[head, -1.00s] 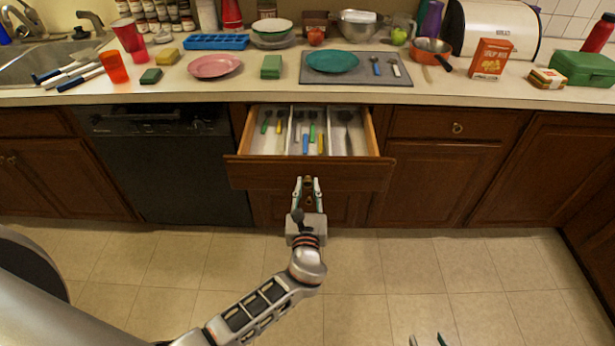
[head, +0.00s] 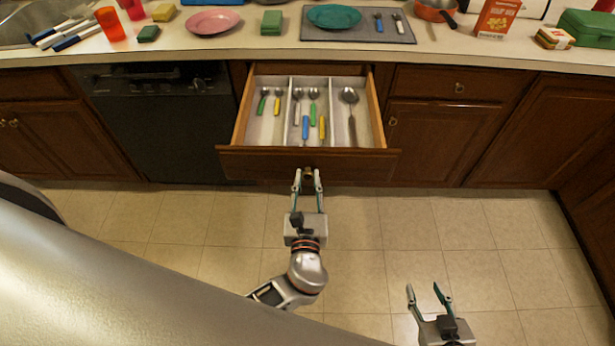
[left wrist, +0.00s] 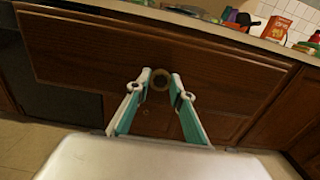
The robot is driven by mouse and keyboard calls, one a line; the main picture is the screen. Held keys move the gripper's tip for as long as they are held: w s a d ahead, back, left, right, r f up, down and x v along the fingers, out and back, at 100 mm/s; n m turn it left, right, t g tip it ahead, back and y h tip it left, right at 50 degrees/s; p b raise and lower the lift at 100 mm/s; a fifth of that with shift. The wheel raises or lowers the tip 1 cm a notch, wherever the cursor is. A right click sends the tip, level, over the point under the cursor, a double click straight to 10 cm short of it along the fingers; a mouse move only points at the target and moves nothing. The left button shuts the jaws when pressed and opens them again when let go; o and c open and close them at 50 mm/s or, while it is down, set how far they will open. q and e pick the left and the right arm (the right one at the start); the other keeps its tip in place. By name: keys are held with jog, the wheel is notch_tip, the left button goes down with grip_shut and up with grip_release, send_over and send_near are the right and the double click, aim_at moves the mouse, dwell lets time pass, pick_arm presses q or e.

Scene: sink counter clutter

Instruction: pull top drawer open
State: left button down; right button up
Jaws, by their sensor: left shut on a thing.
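The top drawer (head: 270,163) is pulled out from the counter. Inside, a light tray with dividers holds several spoons and other utensils with coloured handles. My left gripper (head: 308,176) is at the middle of the drawer front, its fingers shut on the round brass knob (left wrist: 159,79). The left wrist view shows the fingertips on either side of the knob, close to the wooden front. My right gripper (head: 428,292) is open and empty above the floor at the lower right, away from the drawer.
A dark dishwasher (head: 165,125) is left of the drawer. A cabinet with a closed drawer (head: 430,83) is on the right. Plates, cups, a pan and boxes stand on the counter (head: 255,45) above. The tiled floor (head: 390,240) in front is clear.

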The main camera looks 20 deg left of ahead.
pick_arm(q)
jog(key=c, duration=1.8)
grip_release()
jog(key=shift+o, duration=0.2)
jog(key=v, duration=1.2)
jog(key=s+a+f+n+g+h, duration=0.2)
jog(key=a+f+n+g+h, duration=0.15)
jog(key=f+n, duration=0.5)
jog(key=s+a+f+n+g+h, duration=0.2)
jog(key=s+a+f+n+g, duration=0.15)
jog(key=f+n, duration=0.5)
jog(key=r+n, duration=0.1)
jog(key=n, duration=0.3)
jog(key=a+r+n+h, duration=0.1)
jog(key=r+n, duration=0.1)
jog(key=n, duration=0.1)
jog(key=w+r+n+h, duration=0.1)
jog(key=r+n, duration=0.1)
jog(key=n, duration=0.2)
jog(key=shift+w+a+r+n, duration=0.1)
jog(key=shift+a+r+n, duration=0.1)
jog(key=shift+n, duration=0.1)
